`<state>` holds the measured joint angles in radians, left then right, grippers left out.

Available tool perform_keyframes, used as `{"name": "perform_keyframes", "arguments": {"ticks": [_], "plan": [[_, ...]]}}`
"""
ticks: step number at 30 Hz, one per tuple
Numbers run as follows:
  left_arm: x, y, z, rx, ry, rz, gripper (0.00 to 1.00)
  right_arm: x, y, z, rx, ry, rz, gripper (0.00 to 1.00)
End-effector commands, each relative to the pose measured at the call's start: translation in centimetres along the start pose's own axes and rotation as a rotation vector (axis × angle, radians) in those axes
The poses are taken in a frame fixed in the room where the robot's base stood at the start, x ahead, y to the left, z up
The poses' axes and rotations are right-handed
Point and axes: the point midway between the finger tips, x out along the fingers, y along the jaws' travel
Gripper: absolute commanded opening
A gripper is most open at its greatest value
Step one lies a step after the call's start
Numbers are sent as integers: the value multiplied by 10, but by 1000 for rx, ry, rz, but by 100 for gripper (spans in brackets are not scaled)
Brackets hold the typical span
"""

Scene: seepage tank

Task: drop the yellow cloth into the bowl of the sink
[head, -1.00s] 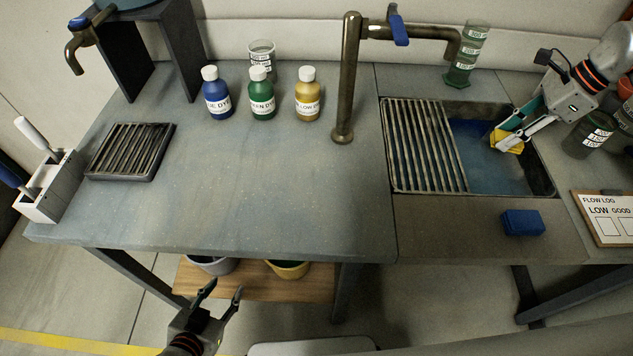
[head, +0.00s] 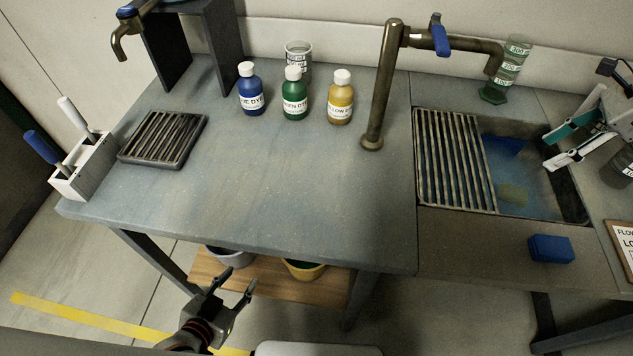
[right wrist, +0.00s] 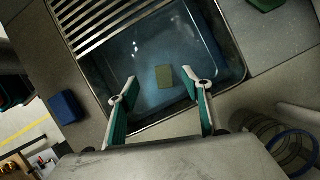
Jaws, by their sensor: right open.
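The yellow cloth (head: 513,193) lies in the bowl of the sink (head: 548,203), looking dull under the bluish water, near the slatted rack. In the right wrist view the cloth (right wrist: 164,77) is a small flat square on the bowl floor, apart from the fingers. My right gripper (head: 547,152) is open and empty over the right part of the sink, above the cloth's level. My left gripper (head: 240,277) is open and empty in front of the bench, low near the shelf.
A slatted rack (head: 450,160) covers the sink's left part. A brass tap (head: 380,95) stands left of it. A blue sponge (head: 550,248) lies on the front ledge. Three dye bottles (head: 295,95) and a graduated cylinder (head: 507,70) stand at the back. The bench middle is clear.

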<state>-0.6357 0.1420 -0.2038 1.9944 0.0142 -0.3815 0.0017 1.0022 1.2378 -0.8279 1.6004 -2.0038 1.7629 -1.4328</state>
Motion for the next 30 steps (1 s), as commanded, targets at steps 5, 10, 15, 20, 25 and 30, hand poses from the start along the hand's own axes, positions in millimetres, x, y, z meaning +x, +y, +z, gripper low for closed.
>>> {"name": "perform_keyframes", "arguments": {"ticks": [5, 10, 15, 20, 25, 30], "plan": [[0, 1, 0, -1, 0, 1, 40, -40, -1, 1, 1, -1, -4, 49], [0, 1, 0, -1, 0, 1, 40, -69, -1, 0, 1, -1, -4, 49], [0, 1, 0, -2, 0, 1, 40, -84, 0, 0, 0, -1, -1, 49], [0, 1, 0, -2, 0, 1, 40, -88, 0, 0, 0, -1, 0, 49], [0, 1, 0, -2, 0, 1, 40, -88, 0, 0, 0, 0, 0, 49], [-1, 1, 0, -2, -1, 1, 40, -88, 0, 0, 0, 0, 0, 49]]}}
